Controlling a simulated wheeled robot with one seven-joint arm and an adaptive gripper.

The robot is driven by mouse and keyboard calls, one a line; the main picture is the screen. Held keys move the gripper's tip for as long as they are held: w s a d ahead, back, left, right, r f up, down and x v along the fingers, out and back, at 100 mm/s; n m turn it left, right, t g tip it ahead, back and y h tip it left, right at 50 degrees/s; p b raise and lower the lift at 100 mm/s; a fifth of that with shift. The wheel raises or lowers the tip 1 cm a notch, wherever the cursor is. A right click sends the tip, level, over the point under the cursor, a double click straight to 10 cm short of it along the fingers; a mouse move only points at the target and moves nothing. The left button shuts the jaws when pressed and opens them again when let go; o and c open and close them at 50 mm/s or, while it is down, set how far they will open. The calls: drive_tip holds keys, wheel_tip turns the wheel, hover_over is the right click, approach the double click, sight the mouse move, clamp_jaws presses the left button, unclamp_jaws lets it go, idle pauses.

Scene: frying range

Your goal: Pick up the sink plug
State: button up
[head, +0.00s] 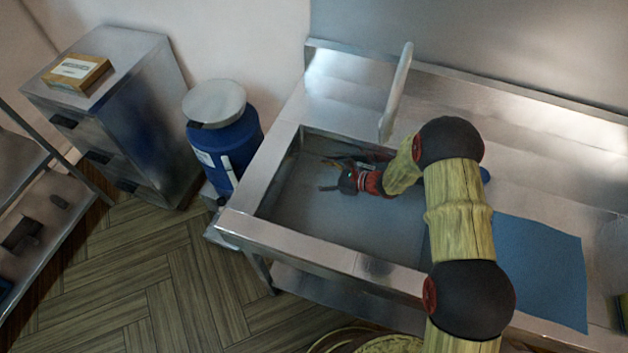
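My gripper (325,174) reaches into the metal sink basin (300,215) from the right, low over its left part. Its two dark fingers point left and stand apart, with nothing visible between them. I cannot make out a sink plug in the head view. My gripper and arm cover part of the basin. A small dark blue thing (486,174) shows partly behind my arm on the counter to the right of the sink; I cannot tell what it is.
A tall pale tap (396,92) stands behind the basin. The basin has raised metal walls. A blue mat (540,265) lies on the counter (555,150) at right. Left of the sink are a blue drum (237,140) and a metal drawer cabinet (150,115) with a box (77,72).

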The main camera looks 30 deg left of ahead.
drive_tip(key=shift+a, duration=0.1)
drive_tip(key=shift+c, duration=1.4)
drive_tip(key=c, duration=1)
